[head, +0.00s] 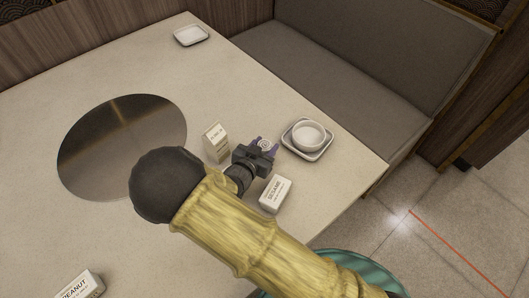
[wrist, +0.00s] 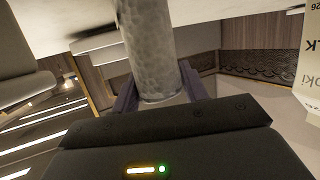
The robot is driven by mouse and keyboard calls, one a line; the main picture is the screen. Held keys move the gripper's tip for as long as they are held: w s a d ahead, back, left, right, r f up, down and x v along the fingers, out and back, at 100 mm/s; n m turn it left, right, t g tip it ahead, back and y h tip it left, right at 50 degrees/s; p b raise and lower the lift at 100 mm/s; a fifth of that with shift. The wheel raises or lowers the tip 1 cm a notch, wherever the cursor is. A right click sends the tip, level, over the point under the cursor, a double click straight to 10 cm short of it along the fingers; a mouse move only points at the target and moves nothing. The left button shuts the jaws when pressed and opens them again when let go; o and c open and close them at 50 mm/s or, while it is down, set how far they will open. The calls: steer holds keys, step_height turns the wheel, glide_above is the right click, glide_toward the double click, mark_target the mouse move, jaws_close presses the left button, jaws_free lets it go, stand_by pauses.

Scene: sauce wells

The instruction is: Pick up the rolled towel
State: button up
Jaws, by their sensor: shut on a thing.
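The rolled towel (wrist: 150,50) is a pale, dimpled cylinder in the wrist view, standing between the two purple fingers. In the head view its white spiral end (head: 266,144) shows at the fingers. My gripper (head: 265,147) is shut on the towel, with a finger on either side of it; it also shows in the wrist view (wrist: 155,97). The head view does not show clearly whether the towel touches the table. Its lower part is hidden by my gripper.
A white bowl (head: 309,131) on a square plate (head: 322,153) is close right of my gripper. A sesame carton (head: 275,194) and another carton (head: 216,143) flank it. A peanut carton (head: 80,285), round metal plate (head: 122,150) and small dish (head: 191,35) stand farther off on the table (head: 235,85).

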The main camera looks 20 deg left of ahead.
step_height(320, 180, up, 10)
stand_by(0.7)
steer(key=shift+p, duration=0.3)
